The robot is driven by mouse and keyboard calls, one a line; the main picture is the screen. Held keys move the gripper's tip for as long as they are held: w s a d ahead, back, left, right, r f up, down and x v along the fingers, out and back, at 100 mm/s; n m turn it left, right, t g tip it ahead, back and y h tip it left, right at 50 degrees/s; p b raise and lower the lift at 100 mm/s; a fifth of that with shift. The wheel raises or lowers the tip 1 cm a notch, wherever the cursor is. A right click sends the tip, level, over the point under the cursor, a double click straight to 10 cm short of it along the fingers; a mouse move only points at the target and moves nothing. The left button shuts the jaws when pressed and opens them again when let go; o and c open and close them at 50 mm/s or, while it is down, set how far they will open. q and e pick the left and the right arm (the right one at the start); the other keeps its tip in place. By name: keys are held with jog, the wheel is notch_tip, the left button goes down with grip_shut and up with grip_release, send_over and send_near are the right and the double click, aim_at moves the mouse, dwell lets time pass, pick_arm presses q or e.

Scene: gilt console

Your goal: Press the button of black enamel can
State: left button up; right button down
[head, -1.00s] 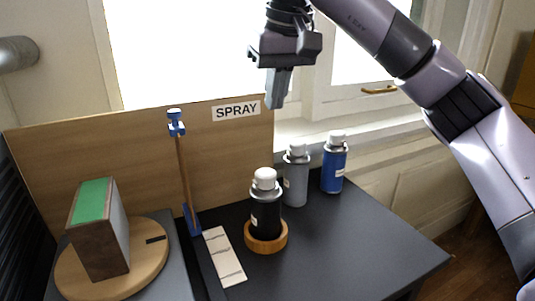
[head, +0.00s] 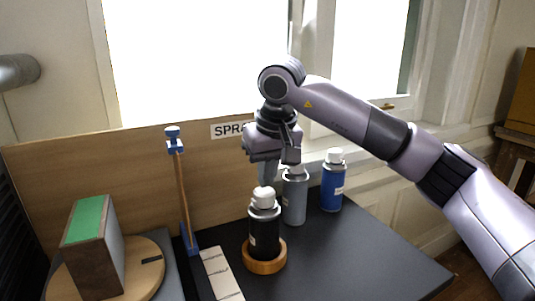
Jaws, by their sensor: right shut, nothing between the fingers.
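The black enamel can (head: 264,232) stands upright in a round wooden holder (head: 265,265) on the dark table. Its white button top (head: 263,197) faces up. My right gripper (head: 268,180) is shut and empty, pointing down just above the white top. I cannot tell whether the fingertips touch it. My left gripper is not in view.
A grey can (head: 294,200) and a blue can (head: 332,187) stand behind to the right. A wooden board with a SPRAY label (head: 228,130) stands behind. At left are a blue-clamped post (head: 182,190), a pale strip (head: 220,275) and a green-topped block (head: 92,245) on a round board. The table's right front is clear.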

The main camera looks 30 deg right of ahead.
jog(key=shift+f, duration=0.35)
jog(key=shift+f, duration=0.7)
jog(key=shift+s+f, duration=0.2)
jog(key=shift+f, duration=0.15)
jog(key=shift+b, duration=0.3)
jog(key=shift+r, duration=0.1)
jog(key=v, duration=0.8)
jog(key=shift+w+r, duration=0.15)
jog(key=shift+r, duration=0.1)
